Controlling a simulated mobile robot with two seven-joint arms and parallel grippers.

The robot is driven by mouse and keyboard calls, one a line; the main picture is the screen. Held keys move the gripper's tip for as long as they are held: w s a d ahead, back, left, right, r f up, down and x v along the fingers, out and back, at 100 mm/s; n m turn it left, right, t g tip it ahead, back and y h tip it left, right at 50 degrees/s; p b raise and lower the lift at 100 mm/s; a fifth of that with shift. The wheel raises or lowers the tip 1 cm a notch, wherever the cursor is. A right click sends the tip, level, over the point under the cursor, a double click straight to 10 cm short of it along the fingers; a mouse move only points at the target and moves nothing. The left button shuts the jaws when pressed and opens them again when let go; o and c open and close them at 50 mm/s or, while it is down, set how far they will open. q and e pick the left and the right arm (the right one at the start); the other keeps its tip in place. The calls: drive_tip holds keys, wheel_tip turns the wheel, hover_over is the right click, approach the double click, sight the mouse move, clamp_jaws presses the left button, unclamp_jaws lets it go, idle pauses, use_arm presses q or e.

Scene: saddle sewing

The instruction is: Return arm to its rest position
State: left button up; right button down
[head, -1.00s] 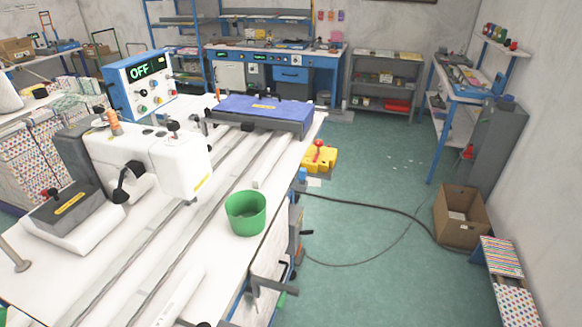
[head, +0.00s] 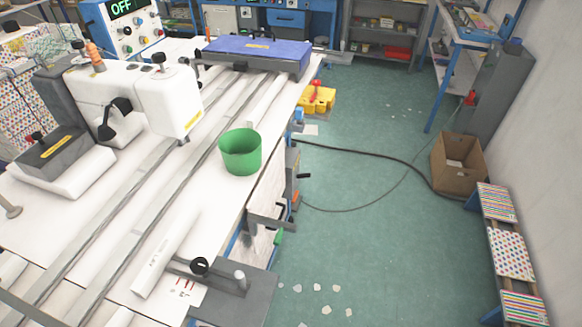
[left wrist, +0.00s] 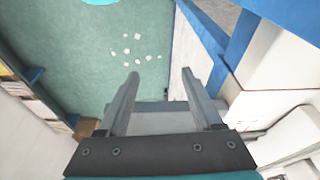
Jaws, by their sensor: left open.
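My left gripper (left wrist: 160,84) shows only in the left wrist view. Its two fingers stand apart with nothing between them. Beyond the fingertips lie the green floor (left wrist: 100,60) and small pale scraps (left wrist: 135,46). A blue frame and white surfaces of furniture are close on the right of that view. Neither gripper shows in the head view, and my right gripper is in no view.
In the head view, a white sewing machine (head: 130,100) and a green bin (head: 240,152) stand on the long railed table (head: 50,215). A cardboard box (head: 457,168), a cable (head: 375,155) and scraps (head: 318,287) lie on the floor. The middle floor is mostly clear.

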use_arm(q)
drive_tip(key=s+a+f+b, duration=0.1)
drive_tip(key=s+f+b, duration=0.2)
drive_tip(key=s+f, duration=0.3)
drive_tip(key=s+a+f+g+b, duration=0.1)
drive_tip(key=s+f+b, duration=0.3)
drive_tip(key=f, duration=1.2)
drive_tip(key=s+a+f+b, duration=0.1)
drive_tip(key=s+f+b, duration=0.3)
drive_tip(key=s+f, duration=0.3)
wheel_tip(320, 180, down, 4)
drive_tip(key=shift+s+f+g, duration=0.1)
drive_tip(key=shift+s+g, duration=0.3)
